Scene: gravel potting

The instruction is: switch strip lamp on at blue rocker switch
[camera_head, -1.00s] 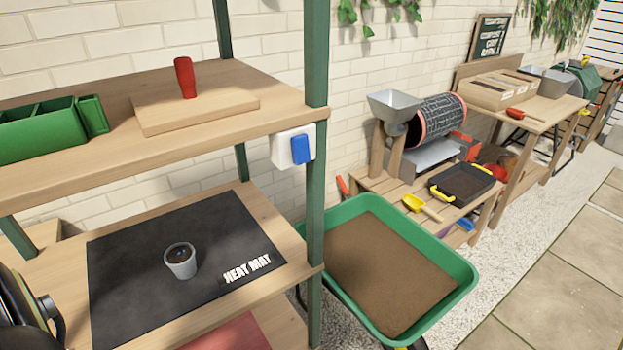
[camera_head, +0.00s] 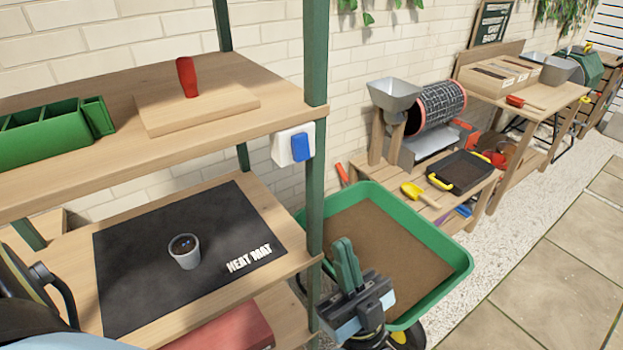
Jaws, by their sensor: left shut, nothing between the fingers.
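The blue rocker switch (camera_head: 301,147) sits on a white box (camera_head: 283,148) fixed at the front right end of the upper shelf, beside the green post. My left gripper (camera_head: 345,250) is in the lower middle of the head view, its green fingers pointing up and shut with nothing between them. It is below and to the right of the switch, apart from it, in front of the green soil tray. No strip lamp can be made out. My right gripper is not in view.
The green post (camera_head: 316,60) stands right beside the switch. The upper shelf (camera_head: 210,140) holds a board with a red-handled tool and green trays. Below, a small pot (camera_head: 184,252) stands on the black heat mat (camera_head: 125,290). The green soil tray (camera_head: 455,262) is at right.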

